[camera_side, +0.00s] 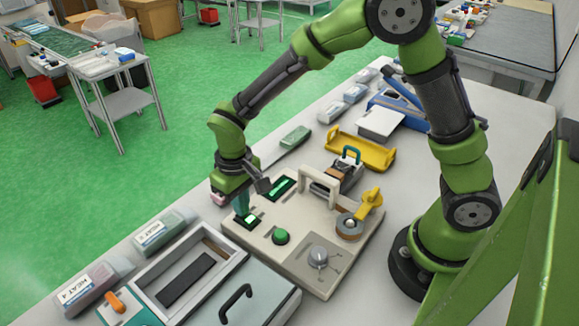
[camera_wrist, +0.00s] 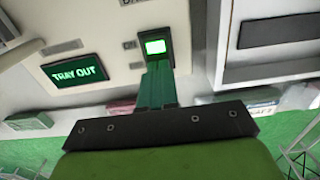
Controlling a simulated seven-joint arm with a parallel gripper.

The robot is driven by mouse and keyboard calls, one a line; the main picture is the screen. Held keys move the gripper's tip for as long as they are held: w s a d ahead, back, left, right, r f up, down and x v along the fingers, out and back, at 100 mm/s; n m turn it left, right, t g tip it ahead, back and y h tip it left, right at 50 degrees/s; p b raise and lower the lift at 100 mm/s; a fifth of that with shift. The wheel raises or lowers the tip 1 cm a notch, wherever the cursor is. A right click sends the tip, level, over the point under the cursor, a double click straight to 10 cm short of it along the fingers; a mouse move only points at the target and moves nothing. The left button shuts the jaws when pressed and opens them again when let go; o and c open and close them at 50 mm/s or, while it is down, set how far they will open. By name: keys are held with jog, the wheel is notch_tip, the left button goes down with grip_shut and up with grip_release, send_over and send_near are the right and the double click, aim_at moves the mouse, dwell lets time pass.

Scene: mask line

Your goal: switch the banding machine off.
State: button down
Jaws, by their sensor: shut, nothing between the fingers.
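The banding machine (camera_side: 268,252) is a flat beige unit on the table, with an arch, a green button and a small screen. Its switch is a lit green rocker in a dark frame (camera_side: 248,220), near the machine's left edge. In the wrist view the rocker glows bright green (camera_wrist: 155,47). My gripper (camera_side: 242,212) points down right at the switch, its green fingers together and empty. In the wrist view the fingertips (camera_wrist: 157,66) reach the rocker's near edge; I cannot tell whether they touch it. The screen (camera_wrist: 75,72) reads "TRAY OUT".
On the machine stand a round green button (camera_side: 281,236), a silver knob (camera_side: 318,255), a pale arch (camera_side: 320,182) and a tape roll with a yellow lever (camera_side: 370,203). A tray unit with a black handle (camera_side: 236,300) lies in front. A yellow tray (camera_side: 362,152) is behind.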

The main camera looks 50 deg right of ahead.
jog(key=shift+f, duration=0.2)
jog(key=shift+r, duration=3.55)
jog(key=shift+f, duration=0.1)
jog(key=shift+s+d+f, duration=0.1)
jog(key=shift+s+f, duration=0.05)
jog(key=shift+s, duration=0.5)
jog(key=s+d+r+m+t+y, duration=0.2)
jog(key=s+d+r+m+t, duration=0.2)
jog(key=s+d+r+t, duration=0.3)
jog(key=s+d+r, duration=0.4)
jog(key=s+r, duration=0.2)
jog(key=shift+r, duration=0.2)
